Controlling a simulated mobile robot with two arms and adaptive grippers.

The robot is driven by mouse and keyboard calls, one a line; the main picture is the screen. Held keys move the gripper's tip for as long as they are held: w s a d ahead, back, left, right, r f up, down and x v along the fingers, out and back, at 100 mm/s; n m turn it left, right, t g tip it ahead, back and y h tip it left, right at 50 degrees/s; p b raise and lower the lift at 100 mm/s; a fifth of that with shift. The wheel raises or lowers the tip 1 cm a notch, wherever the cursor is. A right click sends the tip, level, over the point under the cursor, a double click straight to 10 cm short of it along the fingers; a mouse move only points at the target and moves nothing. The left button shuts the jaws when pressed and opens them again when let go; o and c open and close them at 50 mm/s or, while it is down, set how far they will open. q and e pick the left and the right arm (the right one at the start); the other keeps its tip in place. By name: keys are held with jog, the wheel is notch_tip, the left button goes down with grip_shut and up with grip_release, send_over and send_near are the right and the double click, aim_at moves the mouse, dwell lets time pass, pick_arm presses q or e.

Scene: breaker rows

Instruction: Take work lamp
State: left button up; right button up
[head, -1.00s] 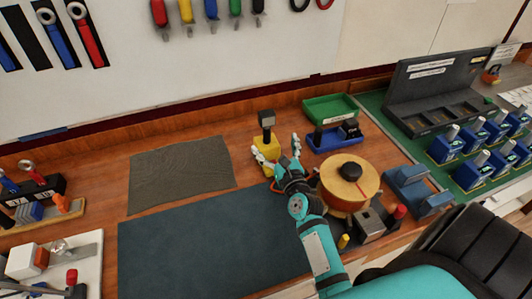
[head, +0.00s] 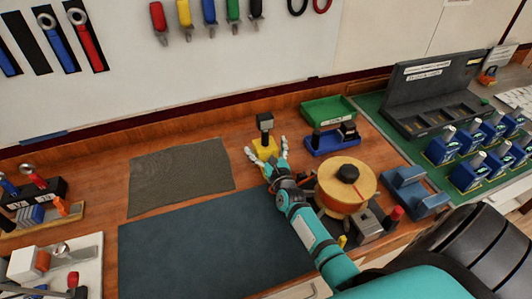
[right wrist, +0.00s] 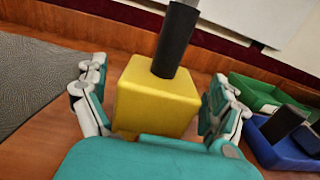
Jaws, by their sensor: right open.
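The work lamp has a yellow block base (head: 265,149), a black post and a dark square head (head: 265,122). It stands upright on the wooden bench near the wall. In the right wrist view its yellow base (right wrist: 155,95) sits between my fingers, with the black post (right wrist: 175,42) rising from it; the head is cut off there. My right gripper (head: 266,157) is open around the near part of the base, one finger on each side. In the right wrist view, gaps show between the fingers (right wrist: 160,108) and the base. My left gripper is not in view.
A blue tray (head: 330,143) and a green bin (head: 328,110) stand right of the lamp. A wooden spool (head: 346,185) sits close to my right arm. A grey mat (head: 180,177) and a dark mat (head: 215,245) lie flat to the left.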

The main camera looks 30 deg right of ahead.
jog(key=shift+s, duration=0.1)
jog(key=c, duration=1.6)
jog(key=shift+r, duration=0.1)
jog(key=shift+c, duration=0.2)
